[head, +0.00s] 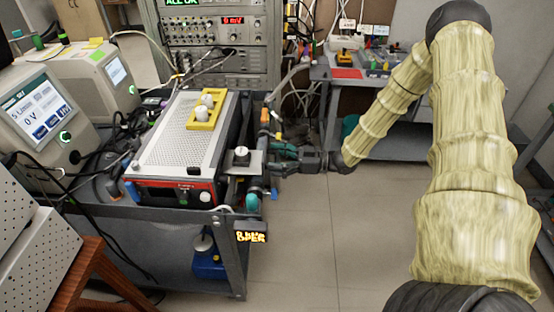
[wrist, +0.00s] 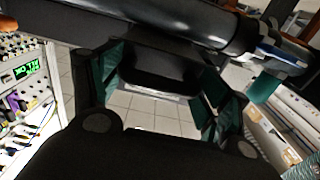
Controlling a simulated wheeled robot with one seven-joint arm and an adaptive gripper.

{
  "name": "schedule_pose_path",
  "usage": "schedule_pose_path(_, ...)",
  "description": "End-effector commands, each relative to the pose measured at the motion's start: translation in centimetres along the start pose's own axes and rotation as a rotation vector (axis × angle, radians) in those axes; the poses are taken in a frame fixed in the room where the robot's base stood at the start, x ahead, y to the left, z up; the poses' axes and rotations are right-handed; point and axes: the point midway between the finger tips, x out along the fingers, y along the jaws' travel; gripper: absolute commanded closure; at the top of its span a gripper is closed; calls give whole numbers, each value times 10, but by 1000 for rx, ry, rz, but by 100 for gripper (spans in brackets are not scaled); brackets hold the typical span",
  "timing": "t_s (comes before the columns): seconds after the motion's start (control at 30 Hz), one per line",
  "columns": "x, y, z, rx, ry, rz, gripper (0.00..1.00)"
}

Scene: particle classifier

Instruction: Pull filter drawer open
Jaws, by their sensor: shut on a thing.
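The instrument (head: 180,140), a box with a perforated pale top and a red and black front, sits on the cart. A grey flat piece with a dark knob (head: 241,156) juts from its right side; it may be the filter drawer, but I cannot be sure. My gripper (head: 268,161) is beside that piece, reaching in from the right. In the wrist view, its green-padded fingers (wrist: 160,92) are on both sides of a black rounded part (wrist: 165,72) that looks like a handle, and they are shut on it. The exact contact is partly hidden.
The dark cart (head: 232,262) carries other devices with screens (head: 42,118) at left, with many cables. A rack of electronics (head: 215,40) stands behind. A side table (head: 368,75) is at back right. The floor (head: 330,240) right of the cart is clear.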

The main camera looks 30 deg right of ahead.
Motion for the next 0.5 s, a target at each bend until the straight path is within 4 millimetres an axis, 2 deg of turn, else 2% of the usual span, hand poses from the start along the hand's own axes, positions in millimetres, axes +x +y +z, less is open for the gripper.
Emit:
schedule_pose_path(0.1, 8, 2, 2, -1, -3, 2, 66)
schedule_pose_path(0.4, 9, 2, 1, -2, -3, 3, 67)
schedule_pose_path(0.43, 9, 2, 1, -2, -2, 3, 20)
schedule_pose_path(0.47, 9, 2, 1, -2, -2, 3, 15)
schedule_pose_path(0.5, 9, 2, 1, -2, -2, 3, 14)
